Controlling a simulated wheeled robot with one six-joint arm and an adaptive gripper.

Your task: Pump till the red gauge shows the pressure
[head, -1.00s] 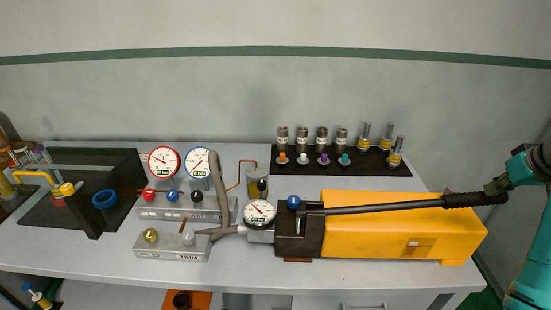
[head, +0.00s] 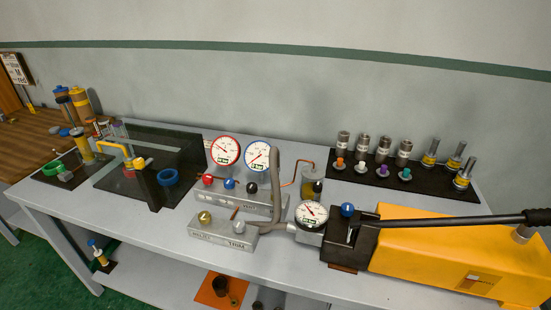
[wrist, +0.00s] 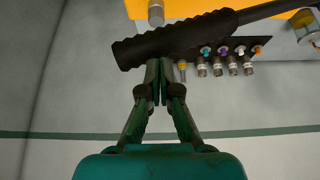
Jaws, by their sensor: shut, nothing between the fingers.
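A yellow hand pump (head: 430,252) lies at the right of the bench in the head view. Its long black lever (head: 455,219) reaches to the right frame edge, nearly level. The red-rimmed gauge (head: 225,151) stands left of the blue-rimmed gauge (head: 258,156); its needle is too small to read surely. A third gauge (head: 312,214) sits at the pump's hose end. In the wrist view my gripper (wrist: 157,62) is shut and empty, its tips at the lever's black grip (wrist: 175,40). I cannot tell whether they touch. My gripper is outside the head view.
A valve block with red, blue and black knobs (head: 240,199) stands below the gauges. A trim block (head: 222,236) is in front of it. A black mat (head: 440,190) with several fittings lies behind the pump. A dark clear-walled box (head: 185,150) stands at left.

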